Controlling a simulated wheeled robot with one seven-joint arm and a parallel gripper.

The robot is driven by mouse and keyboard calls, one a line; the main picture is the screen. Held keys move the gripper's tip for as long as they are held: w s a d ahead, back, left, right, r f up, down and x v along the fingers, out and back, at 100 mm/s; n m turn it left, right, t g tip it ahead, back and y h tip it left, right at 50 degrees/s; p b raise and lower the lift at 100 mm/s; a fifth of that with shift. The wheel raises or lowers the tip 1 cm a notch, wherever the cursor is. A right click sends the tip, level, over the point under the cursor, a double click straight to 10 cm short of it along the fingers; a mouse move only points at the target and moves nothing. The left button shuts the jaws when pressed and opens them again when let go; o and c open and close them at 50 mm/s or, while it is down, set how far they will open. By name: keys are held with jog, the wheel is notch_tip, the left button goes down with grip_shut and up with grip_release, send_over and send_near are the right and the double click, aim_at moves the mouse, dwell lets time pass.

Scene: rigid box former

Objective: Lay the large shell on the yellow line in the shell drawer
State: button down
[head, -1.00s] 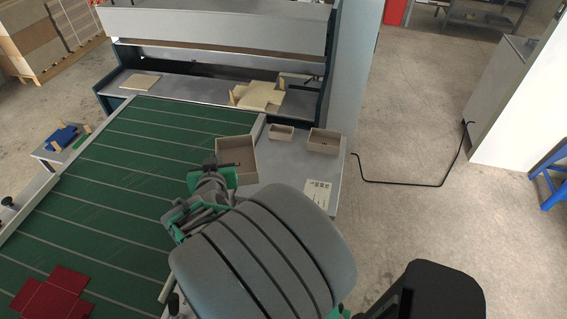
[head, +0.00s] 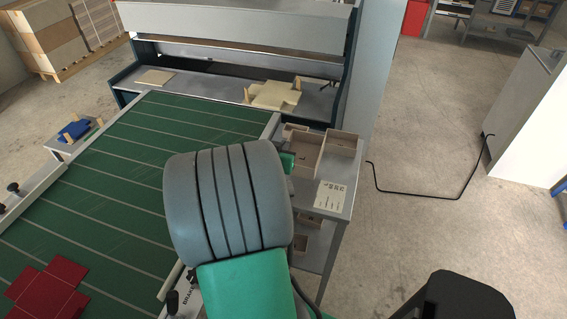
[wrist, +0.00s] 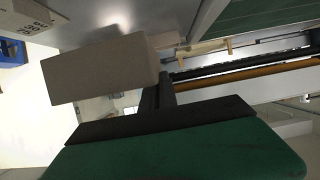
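The large shell, an open beige box (head: 307,156), is in the head view just above the right-hand table, between two smaller boxes. It also shows large in the wrist view (wrist: 105,68). My gripper (wrist: 160,92) is against it there; one dark finger shows at the shell's edge, and the other is hidden. The shell has moved along with my gripper, so it appears gripped. In the head view my arm hides nearly all of the gripper. I cannot make out the yellow line or clearly identify the shell drawer.
A small box (head: 292,131) and a medium box (head: 345,146) are by the shell. A printed card (head: 331,194) lies on the grey table (head: 343,206). Beige pieces (head: 299,244) sit below its top. The green conveyor (head: 125,180) lies left; the floor at right is mostly clear.

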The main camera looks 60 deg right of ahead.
jog(key=f, duration=0.1)
jog(key=w+d+f+b, duration=0.1)
jog(key=d+f+b, duration=0.1)
jog(key=shift+w+d+f, duration=0.2)
jog(key=shift+w+f, duration=0.1)
jog(key=shift+f, duration=0.1)
jog(key=f, duration=0.1)
jog(key=f+b, duration=0.2)
jog(key=f, duration=0.1)
jog(key=shift+w+d, duration=0.25)
jog(key=shift+d, duration=0.1)
jog(key=shift+r, duration=0.2)
jog(key=c, duration=2.1)
grip_release()
jog(key=shift+f, duration=0.25)
jog(key=o, duration=0.5)
jog(key=shift+r, duration=0.1)
jog(key=shift+c, duration=0.2)
